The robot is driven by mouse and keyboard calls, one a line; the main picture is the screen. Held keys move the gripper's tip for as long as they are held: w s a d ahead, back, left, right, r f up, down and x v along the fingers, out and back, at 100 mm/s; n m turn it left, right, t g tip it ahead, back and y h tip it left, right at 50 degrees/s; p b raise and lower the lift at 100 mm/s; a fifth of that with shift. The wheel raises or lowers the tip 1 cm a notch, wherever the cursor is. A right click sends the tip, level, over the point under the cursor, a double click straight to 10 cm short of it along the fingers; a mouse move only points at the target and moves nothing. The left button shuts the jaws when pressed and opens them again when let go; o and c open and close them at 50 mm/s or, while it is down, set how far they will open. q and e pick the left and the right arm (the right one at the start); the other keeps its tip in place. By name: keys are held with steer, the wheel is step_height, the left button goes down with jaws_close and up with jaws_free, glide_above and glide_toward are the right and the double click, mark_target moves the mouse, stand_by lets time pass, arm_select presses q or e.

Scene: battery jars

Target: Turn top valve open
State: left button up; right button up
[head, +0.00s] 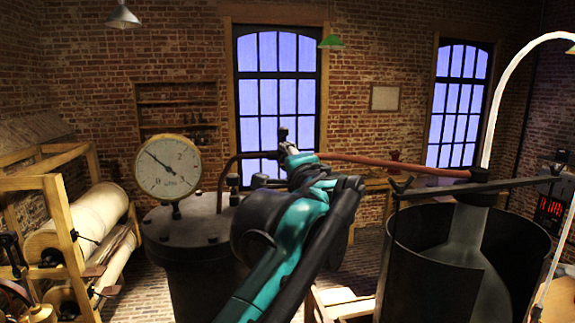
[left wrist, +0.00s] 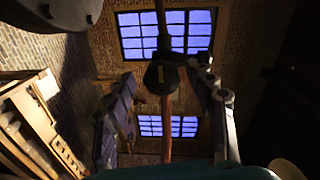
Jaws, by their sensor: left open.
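In the left wrist view the gripper (left wrist: 163,80) is open, with one finger on each side of a dark valve body (left wrist: 161,77) on the pipe. I cannot tell whether either finger touches it. In the head view a small dark knob (head: 283,134) shows just above the gripper; the rest of the valve is hidden behind my gripper and arm. My right gripper is not in view.
A dark lidded vessel (head: 190,265) with a round pressure gauge (head: 168,167) stands left of my arm. The copper pipe (head: 400,166) runs right to an open dark tank (head: 405,265). A wooden frame with rolls (head: 85,222) is at far left.

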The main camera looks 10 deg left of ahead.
arm_select(q)
steer(key=f+v, duration=0.1)
steer(key=v, duration=0.9)
steer(key=shift+s+r, duration=0.15)
steer(key=shift+r, duration=0.25)
